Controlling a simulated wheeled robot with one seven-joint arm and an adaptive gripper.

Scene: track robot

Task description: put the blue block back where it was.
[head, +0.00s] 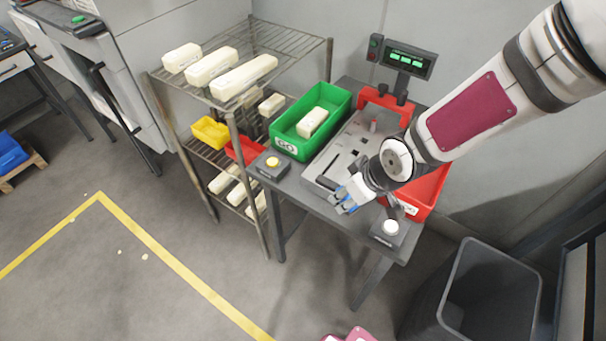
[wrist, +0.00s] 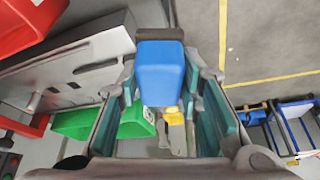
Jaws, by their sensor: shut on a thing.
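The blue block (wrist: 162,72) is between the two fingers of my gripper (wrist: 160,95) in the wrist view. In the head view only small blue parts of it (head: 350,208) show past the fingers. My gripper (head: 347,197) is shut on the block over the front edge of the grey workbench. The slotted grey plate (head: 325,176) lies just behind and to the left of the gripper; it also shows in the wrist view (wrist: 75,70). Whether the block touches anything below is hidden. A dark piece borders one end of the block in the wrist view.
A green bin (head: 285,145) holding a cream block stands left of the plate. A red bin (head: 430,190) is partly behind my arm. Button boxes stand at the bench front, yellow-topped (head: 270,167) and white-topped (head: 388,236). A wire rack (head: 240,115) is left; a grey waste bin (head: 490,290) is right.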

